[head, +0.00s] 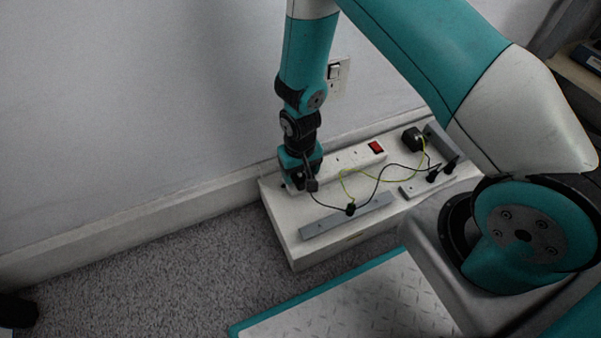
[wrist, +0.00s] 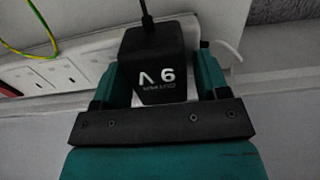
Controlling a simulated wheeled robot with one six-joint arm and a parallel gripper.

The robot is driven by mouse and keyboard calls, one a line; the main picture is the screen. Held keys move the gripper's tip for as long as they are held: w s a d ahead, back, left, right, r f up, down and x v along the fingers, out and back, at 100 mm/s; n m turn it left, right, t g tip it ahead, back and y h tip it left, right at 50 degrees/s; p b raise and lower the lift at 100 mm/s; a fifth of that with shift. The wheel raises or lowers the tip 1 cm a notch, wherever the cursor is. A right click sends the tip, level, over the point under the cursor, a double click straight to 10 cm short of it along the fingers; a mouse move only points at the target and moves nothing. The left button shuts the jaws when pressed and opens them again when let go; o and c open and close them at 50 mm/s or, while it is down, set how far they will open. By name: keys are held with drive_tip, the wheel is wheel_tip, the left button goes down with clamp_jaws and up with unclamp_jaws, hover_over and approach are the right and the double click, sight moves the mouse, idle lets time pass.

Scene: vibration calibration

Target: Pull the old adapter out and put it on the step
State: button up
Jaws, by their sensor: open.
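My gripper (head: 302,180) points down over that end. In the wrist view its fingers (wrist: 157,70) stand open on both sides of the adapter. I cannot tell whether they touch it. In the head view the adapter is mostly hidden by my gripper. A second black adapter (head: 412,138) lies at the far right of the strip. Which one is the old adapter is not marked.
The strip rests on a low white box-like step (head: 285,225) against the wall. Carpet (head: 150,280) in front is clear.

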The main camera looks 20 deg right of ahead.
drive_tip(key=c, duration=0.8)
drive_tip(key=shift+r+p, duration=0.75)
drive_tip(key=shift+p, duration=0.6)
idle(0.6)
drive_tip(key=shift+r+p, duration=1.8)
drive_tip(key=shift+p, duration=0.1)
